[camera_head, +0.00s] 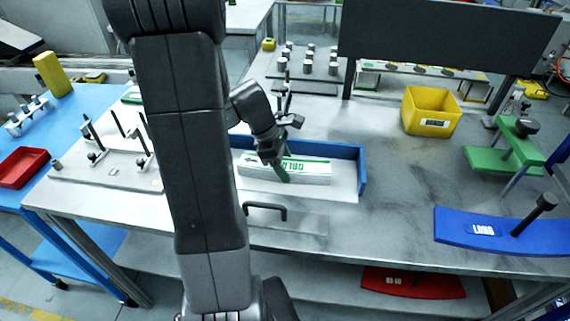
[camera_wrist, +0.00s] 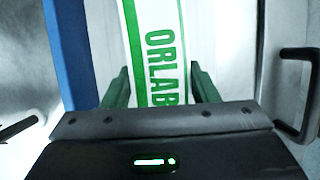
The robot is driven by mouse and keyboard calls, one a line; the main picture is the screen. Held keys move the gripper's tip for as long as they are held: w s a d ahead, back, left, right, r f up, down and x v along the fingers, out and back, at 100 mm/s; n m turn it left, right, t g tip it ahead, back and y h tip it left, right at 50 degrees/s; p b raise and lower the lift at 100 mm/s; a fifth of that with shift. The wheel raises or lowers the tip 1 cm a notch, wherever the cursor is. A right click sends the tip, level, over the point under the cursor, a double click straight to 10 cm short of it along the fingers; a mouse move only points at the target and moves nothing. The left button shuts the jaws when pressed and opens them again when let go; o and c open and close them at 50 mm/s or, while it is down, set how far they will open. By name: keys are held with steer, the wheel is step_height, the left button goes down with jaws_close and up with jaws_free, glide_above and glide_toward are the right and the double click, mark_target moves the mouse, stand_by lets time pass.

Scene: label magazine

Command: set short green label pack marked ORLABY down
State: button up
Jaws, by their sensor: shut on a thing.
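The short label pack (camera_head: 308,170) is white with a green stripe and green lettering; the part reading ORLAB shows in the wrist view (camera_wrist: 158,45). It lies flat in or over a blue-walled tray (camera_head: 362,170) with a pale floor. I cannot tell whether the pack touches the floor. My gripper (camera_head: 283,165) is over the pack, with one green finger across its near side. In the wrist view my gripper (camera_wrist: 160,88) has a green finger on each side of the pack, shut on it. The pack's left part is partly hidden by my arm.
A black handle (camera_head: 266,207) stands at the tray's front. A yellow bin (camera_head: 431,110), a green fixture (camera_head: 500,155) and a blue plate marked LONG (camera_head: 490,230) are to the right. A pegged plate (camera_head: 110,170) lies left. Bare table shows right of the tray.

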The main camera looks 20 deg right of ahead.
steer(key=shift+f, duration=0.15)
steer(key=o, duration=1.3)
steer(key=shift+c, duration=0.2)
steer(key=shift+r, duration=0.25)
steer(key=v, duration=1.2)
steer(key=shift+p, duration=0.3)
steer(key=shift+f, duration=0.1)
